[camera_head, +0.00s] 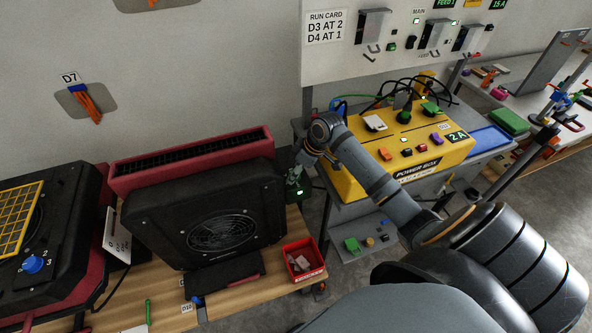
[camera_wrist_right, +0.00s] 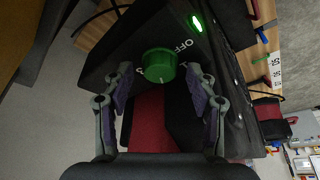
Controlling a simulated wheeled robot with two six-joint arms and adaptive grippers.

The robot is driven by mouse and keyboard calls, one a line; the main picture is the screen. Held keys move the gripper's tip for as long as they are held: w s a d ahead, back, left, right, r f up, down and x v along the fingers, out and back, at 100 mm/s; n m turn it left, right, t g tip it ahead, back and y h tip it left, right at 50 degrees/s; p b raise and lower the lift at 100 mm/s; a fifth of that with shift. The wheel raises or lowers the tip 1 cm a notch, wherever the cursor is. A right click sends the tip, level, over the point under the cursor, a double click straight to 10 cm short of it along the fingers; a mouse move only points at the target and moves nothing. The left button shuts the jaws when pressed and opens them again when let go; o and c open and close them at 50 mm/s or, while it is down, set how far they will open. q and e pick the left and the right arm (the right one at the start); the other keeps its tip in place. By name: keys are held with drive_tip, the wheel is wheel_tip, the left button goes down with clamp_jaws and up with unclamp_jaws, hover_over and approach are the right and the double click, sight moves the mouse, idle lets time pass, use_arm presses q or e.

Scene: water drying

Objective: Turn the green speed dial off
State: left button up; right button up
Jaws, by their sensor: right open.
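The green speed dial (camera_wrist_right: 159,65) is a round knob on a black panel in the right wrist view. The printed word OFF (camera_wrist_right: 182,46) is beside its upper right edge, with further marks to its right. I cannot tell which mark the dial points at. My right gripper (camera_wrist_right: 159,72) is open, with one finger on each side of the dial and a gap apparent on both sides. In the head view my right gripper (camera_head: 294,177) is at the right end of the black fan unit (camera_head: 230,215) and largely hides the dial. My left gripper is not in view.
A lit green lamp (camera_wrist_right: 197,23) is on the dial's panel. A red bin (camera_head: 301,262) is on the wooden bench near the fan unit. The yellow power box (camera_head: 445,163) stands to the right, beyond my arm. Another black unit with a blue dial (camera_head: 33,264) is at left.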

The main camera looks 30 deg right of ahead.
drive_tip(key=c, duration=1.2)
drive_tip(key=shift+o, duration=0.2)
